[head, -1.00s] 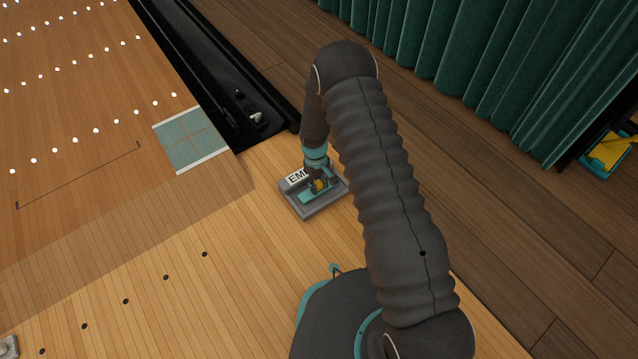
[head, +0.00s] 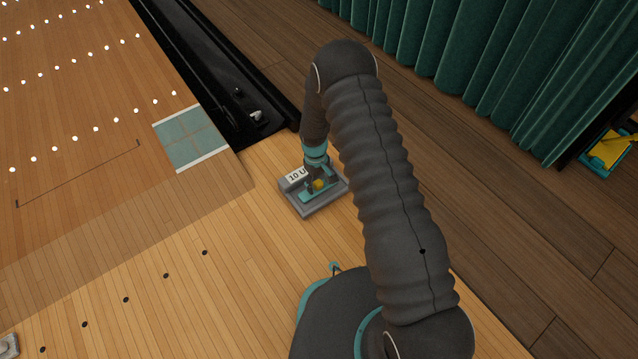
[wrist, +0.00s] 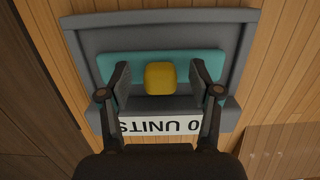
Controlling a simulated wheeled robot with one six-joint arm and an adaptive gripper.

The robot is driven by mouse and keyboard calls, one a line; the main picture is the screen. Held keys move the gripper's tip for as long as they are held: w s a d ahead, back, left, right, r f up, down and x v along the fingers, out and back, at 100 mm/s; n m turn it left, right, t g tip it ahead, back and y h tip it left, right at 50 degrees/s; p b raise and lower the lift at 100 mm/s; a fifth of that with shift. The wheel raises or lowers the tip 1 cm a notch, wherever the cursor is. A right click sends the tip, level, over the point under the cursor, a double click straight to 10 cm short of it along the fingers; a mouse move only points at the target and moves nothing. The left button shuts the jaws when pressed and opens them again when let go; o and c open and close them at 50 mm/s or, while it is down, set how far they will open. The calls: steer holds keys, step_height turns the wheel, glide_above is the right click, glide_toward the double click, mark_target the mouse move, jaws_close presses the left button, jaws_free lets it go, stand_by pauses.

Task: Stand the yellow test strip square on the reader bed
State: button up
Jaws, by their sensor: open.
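The yellow test strip (wrist: 160,78) shows as a rounded yellow block on the teal reader bed (wrist: 143,57), roughly square to it and near its middle. My gripper (wrist: 160,73) is open around it, with one finger on each side and a gap between each finger and the yellow. The bed sits in a grey reader (head: 300,211) on the wooden floor. In the head view the yellow test strip (head: 319,185) is partly covered by my gripper. The reader's white display (wrist: 160,125) reads "0 UNITS" upside down in the wrist view, its first character hidden.
A black gutter (head: 215,80) runs behind the reader, and a teal square patch (head: 188,140) lies to its left. A green curtain (head: 470,60) hangs at the back right. A teal and yellow container (head: 606,150) stands at the far right.

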steer(key=r, duration=0.6)
steer(key=w+r, duration=0.1)
steer(key=r, duration=0.3)
steer(key=shift+a, duration=0.35)
steer(key=shift+r, duration=0.75)
